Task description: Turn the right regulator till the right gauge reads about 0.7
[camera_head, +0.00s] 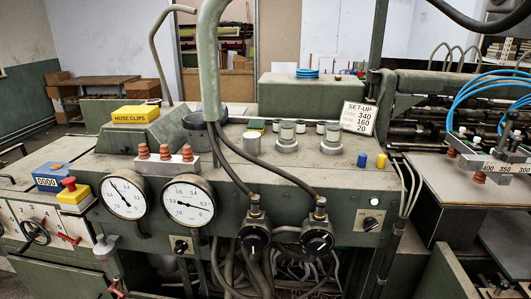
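The right gauge (188,201) is a round white dial on the front of the green machine. Its needle and scale are too small to read surely. The left gauge (124,196) stands beside it, with its needle slanting up to the left. The right regulator (318,241) is a round black knob with a light mark on its face, below a brass fitting and a black hose. The left regulator (254,239) is a similar black knob to its left. Neither of my grippers is in view, and nothing touches the regulators.
Black hoses (276,176) arch down to both regulators. A small switch (370,224) and a white lamp (376,201) sit right of the right regulator. Loose hoses and cables hang below. A set-up card (358,117) stands on the machine top. The space before the regulators looks clear.

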